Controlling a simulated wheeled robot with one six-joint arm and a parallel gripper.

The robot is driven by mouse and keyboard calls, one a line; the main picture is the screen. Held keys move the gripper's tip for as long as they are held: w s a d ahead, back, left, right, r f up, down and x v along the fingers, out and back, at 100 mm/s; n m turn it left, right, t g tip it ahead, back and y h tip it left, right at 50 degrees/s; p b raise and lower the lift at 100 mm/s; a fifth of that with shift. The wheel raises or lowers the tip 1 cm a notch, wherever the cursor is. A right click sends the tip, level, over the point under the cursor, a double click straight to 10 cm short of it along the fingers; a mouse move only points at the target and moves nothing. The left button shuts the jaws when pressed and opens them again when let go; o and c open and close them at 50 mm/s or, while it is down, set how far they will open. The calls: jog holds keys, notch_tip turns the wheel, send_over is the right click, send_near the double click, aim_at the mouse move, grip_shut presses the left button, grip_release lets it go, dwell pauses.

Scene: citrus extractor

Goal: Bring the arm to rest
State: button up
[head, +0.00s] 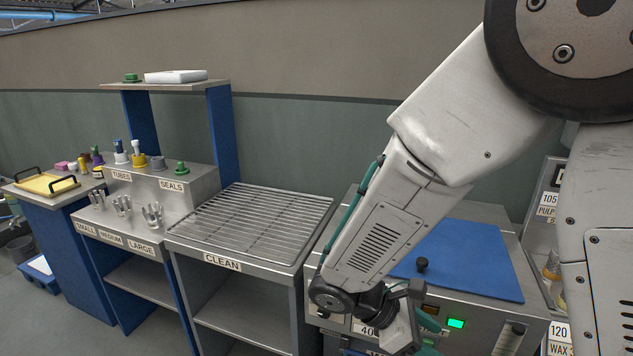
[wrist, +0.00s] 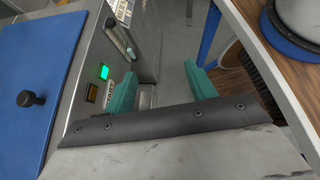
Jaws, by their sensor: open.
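My arm reaches down from the upper right in the head view, in front of the machine with the blue lid (head: 470,262). My gripper is at its lower end, mostly hidden behind my wrist in that view. In the wrist view, my gripper (wrist: 162,88) shows two teal fingers spread apart with nothing between them. The fingers are beside the machine's front panel, near its green lit display (wrist: 104,72). The blue lid (wrist: 35,70) with its black knob lies to the left there.
The wire rack marked CLEAN (head: 255,217) is left of the machine. Further left are a stepped stand (head: 200,190) with tubes and seals, and a yellow tray (head: 45,184). In the wrist view, a wood-topped table (wrist: 285,65) is close on the right.

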jog(key=s+d+r+m+t+y, duration=0.1)
jog(key=s+d+r+m+y, duration=0.2)
jog(key=s+r+m+y, duration=0.2)
jog(key=s+d+r+m+t+y, duration=0.2)
jog(key=s+r+m+y, duration=0.4)
jog(key=r+m, duration=0.5)
jog(key=shift+s+d+r+m, duration=0.3)
jog(key=shift+s+d, duration=0.45)
jog(key=shift+s, duration=0.15)
